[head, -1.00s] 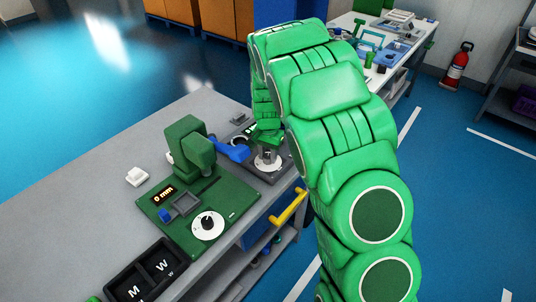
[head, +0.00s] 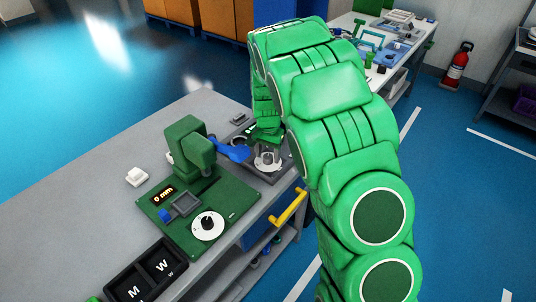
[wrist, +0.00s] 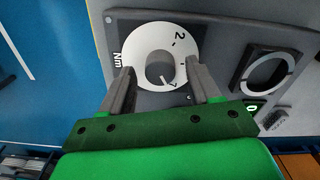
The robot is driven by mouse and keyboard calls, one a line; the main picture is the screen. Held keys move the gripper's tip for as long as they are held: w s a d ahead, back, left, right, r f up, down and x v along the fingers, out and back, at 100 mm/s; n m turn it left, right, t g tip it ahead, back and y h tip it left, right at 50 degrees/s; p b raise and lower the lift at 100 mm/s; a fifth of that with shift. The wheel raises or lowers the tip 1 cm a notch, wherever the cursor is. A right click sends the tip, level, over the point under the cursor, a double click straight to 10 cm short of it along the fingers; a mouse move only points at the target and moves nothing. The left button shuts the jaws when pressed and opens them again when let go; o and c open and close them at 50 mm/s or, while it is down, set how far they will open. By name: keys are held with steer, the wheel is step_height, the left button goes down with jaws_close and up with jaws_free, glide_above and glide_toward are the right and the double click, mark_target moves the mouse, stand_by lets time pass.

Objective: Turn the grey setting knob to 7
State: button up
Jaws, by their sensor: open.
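The grey setting knob (wrist: 160,72) stands on a white round dial (wrist: 142,38) in the wrist view. The dial carries a "2" at its upper right and a mark like a 7 below the knob, partly hidden; "Nm" is printed beside it. My gripper (wrist: 161,68) is open, with one finger on each side of the knob and visible gaps to it. In the head view, my gripper (head: 267,153) is over the white dial (head: 267,164) at the bench's right side; the knob is hard to make out there.
In the head view, a blue handle (head: 231,150) is left of my gripper. A green device with another white dial (head: 208,226) stands nearer. A yellow drawer handle (head: 288,208) sticks out below.

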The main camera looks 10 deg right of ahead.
mark_target(268, 156)
step_height(268, 156, up, 7)
steer(key=shift+w+r, duration=0.1)
stand_by(0.3)
steer(key=s+d+r+n+g, duration=0.15)
steer(key=s+r, duration=0.25)
steer(key=s, duration=0.9)
steer(key=s+r+n+y, duration=0.15)
steer(key=s+r, duration=0.35)
steer(key=s, duration=0.8)
steer(key=s+d+r+n+g+h, duration=0.15)
steer(key=s+r, duration=0.25)
steer(key=s, duration=1)
steer(key=s+d+r+n+t, duration=0.1)
steer(key=s+d, duration=0.3)
steer(key=shift+s+d+r+n, duration=0.15)
steer(key=shift+s+d+n, duration=0.15)
steer(key=shift+d+n, duration=0.1)
